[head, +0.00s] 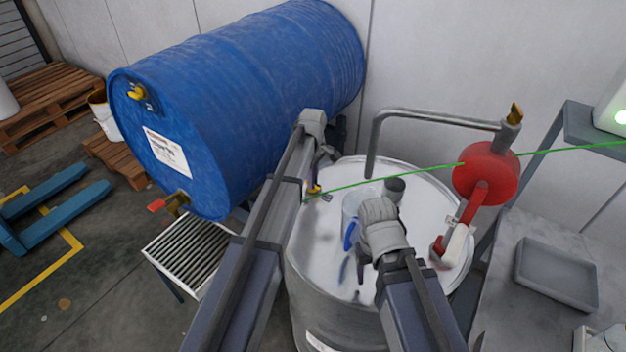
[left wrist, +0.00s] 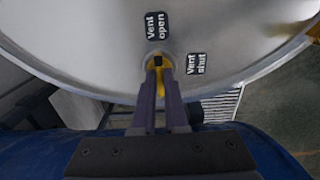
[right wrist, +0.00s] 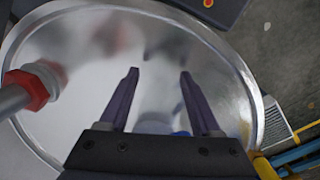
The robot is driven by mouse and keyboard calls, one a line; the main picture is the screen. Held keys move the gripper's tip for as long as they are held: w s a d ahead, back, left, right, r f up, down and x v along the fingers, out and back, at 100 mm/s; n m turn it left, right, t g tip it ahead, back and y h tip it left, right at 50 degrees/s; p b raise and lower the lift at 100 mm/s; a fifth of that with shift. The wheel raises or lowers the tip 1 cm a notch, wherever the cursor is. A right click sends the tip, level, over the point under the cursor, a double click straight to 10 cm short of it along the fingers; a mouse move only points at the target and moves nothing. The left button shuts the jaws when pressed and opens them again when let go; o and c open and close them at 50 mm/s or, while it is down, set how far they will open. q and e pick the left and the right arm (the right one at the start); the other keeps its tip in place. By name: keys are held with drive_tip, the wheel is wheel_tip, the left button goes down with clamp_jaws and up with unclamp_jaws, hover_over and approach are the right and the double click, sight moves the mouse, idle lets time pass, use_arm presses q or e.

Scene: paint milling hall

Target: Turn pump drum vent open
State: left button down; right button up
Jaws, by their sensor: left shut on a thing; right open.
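The pump drum (head: 330,240) is a steel drum with a shiny lid, upright at centre. Its vent has a small yellow lever (head: 314,189) at the lid's left edge; it also shows in the left wrist view (left wrist: 159,84). The labels "Vent open" (left wrist: 157,26) and "Vent shut" (left wrist: 196,64) sit on the lid above and right of the vent there. My left gripper (left wrist: 159,72) is shut on the yellow lever, whose exact angle is partly hidden by the fingers. My right gripper (right wrist: 158,74) is open and empty above the lid; it shows in the head view (head: 362,272).
A blue drum (head: 240,95) lies left of the pump drum, above a slatted grate (head: 190,250). A red pump body (head: 486,172) and a bent steel pipe (head: 430,115) stand over the lid's right side. A grey tray (head: 556,274) lies on the right bench. A thin green line crosses above the lid.

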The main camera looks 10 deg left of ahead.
use_arm(q)
drive_tip(key=c, duration=0.9)
unclamp_jaws()
drive_tip(key=shift+c, duration=0.2)
drive_tip(key=shift+r, duration=0.15)
use_arm(e)
drive_tip(key=shift+r, duration=0.15)
use_arm(q)
wheel_tip(320, 180, up, 8)
drive_tip(key=p, duration=0.8)
drive_tip(key=shift+f, duration=0.2)
use_arm(e)
wheel_tip(320, 180, up, 8)
drive_tip(key=shift+f, duration=0.25)
